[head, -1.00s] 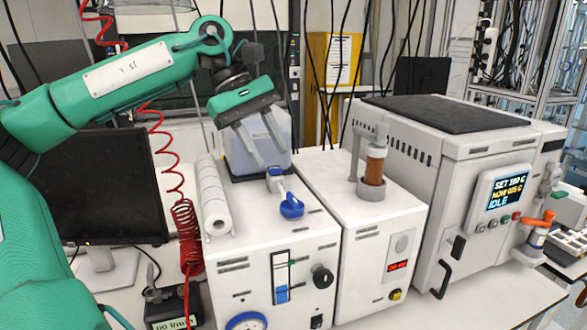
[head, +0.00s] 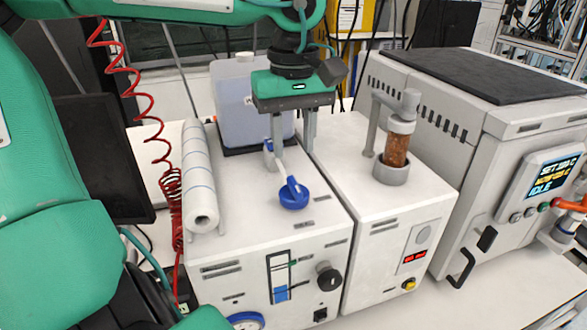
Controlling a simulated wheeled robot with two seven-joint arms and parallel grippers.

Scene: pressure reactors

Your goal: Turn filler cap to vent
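The blue filler cap (head: 293,196), with a raised grip bar on top, sits on the top of the white front unit (head: 245,225). My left gripper (head: 294,152) points straight down above and just behind the cap in the head view. Its two fingers are apart with nothing between them, and it does not appear to touch the cap. A small white and blue fitting (head: 268,148) is partly hidden behind the left finger. My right gripper is not in view.
A white roll (head: 199,180) lies left of the cap. A clear canister (head: 235,100) stands behind my gripper. A brown column in a grey holder (head: 391,172) stands on the right unit. A large reactor cabinet (head: 470,150) is farther right. A red coiled hose (head: 150,110) hangs at left.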

